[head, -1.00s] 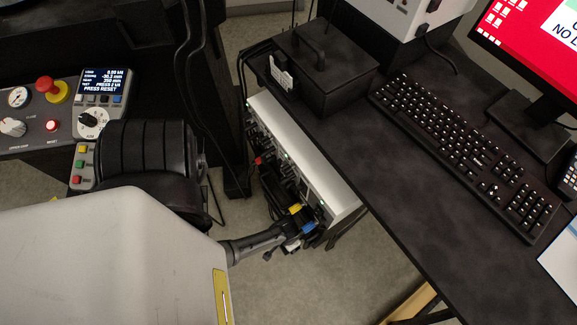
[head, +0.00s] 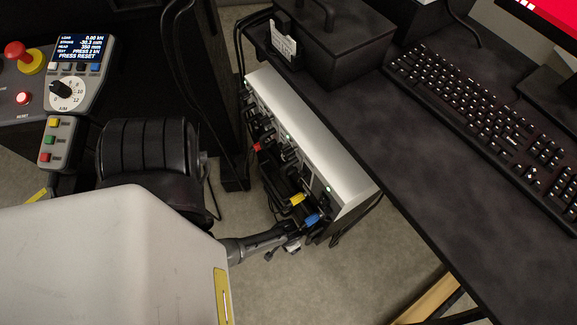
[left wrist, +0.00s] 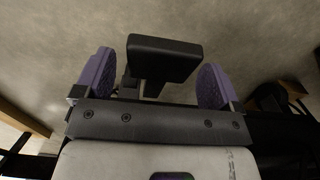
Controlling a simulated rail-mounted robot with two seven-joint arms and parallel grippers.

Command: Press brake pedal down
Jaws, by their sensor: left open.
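In the left wrist view, a black rectangular pad (left wrist: 165,58) on a short stem stands between and beyond the two purple fingertips. It looks like the brake pedal, but I cannot be sure. My left gripper (left wrist: 155,80) is open, with one finger on each side of the pad. I cannot tell whether any part touches the pad. In the head view, I cannot make out the pedal or either gripper's fingers. The right gripper does not show.
A control panel with a small screen (head: 78,52) and a red-and-yellow stop button (head: 22,54) is at the upper left. A dark desk (head: 430,170) with a keyboard (head: 490,135) fills the right.

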